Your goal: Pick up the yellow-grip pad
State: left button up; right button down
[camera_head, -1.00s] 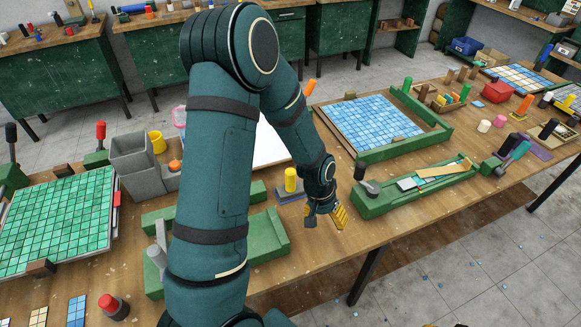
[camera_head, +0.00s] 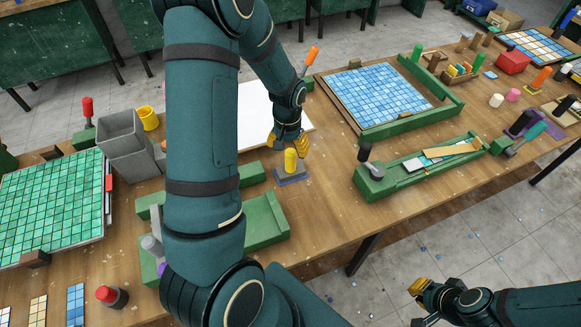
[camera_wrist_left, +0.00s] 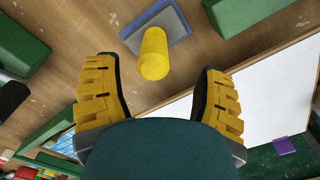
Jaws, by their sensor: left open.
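The yellow-grip pad (camera_head: 293,178) stands upright on the table, with a flat grey-blue base and a yellow cylindrical grip. My left gripper (camera_head: 289,143) is just behind and above the grip in the head view. In the left wrist view the yellow grip (camera_wrist_left: 154,54) appears between the two spread yellow fingers, apart from both, with its base (camera_wrist_left: 172,22) beyond it. My left gripper (camera_wrist_left: 159,68) is open and empty. My right gripper (camera_head: 421,301) is low at the right, beyond the table's front edge, far from the pad; its finger opening is unclear.
A white sheet (camera_head: 257,125) lies behind the pad. Green blocks (camera_head: 264,222) stand to its left, partly behind my arm. A green long tray (camera_head: 415,165) with a dark knob and a blue mosaic panel (camera_head: 378,105) are to the right. Bare wood lies in front.

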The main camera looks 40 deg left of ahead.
aim_at(290, 159)
pick_arm(q)
jog(key=shift+w+d+f, duration=0.1)
jog(key=shift+d+f, duration=0.05)
jog(key=shift+f, duration=1.3)
jog(key=shift+w+d+f, duration=0.1)
jog(key=shift+d+f, duration=0.05)
jog(key=shift+f, duration=1.25)
grip_shut()
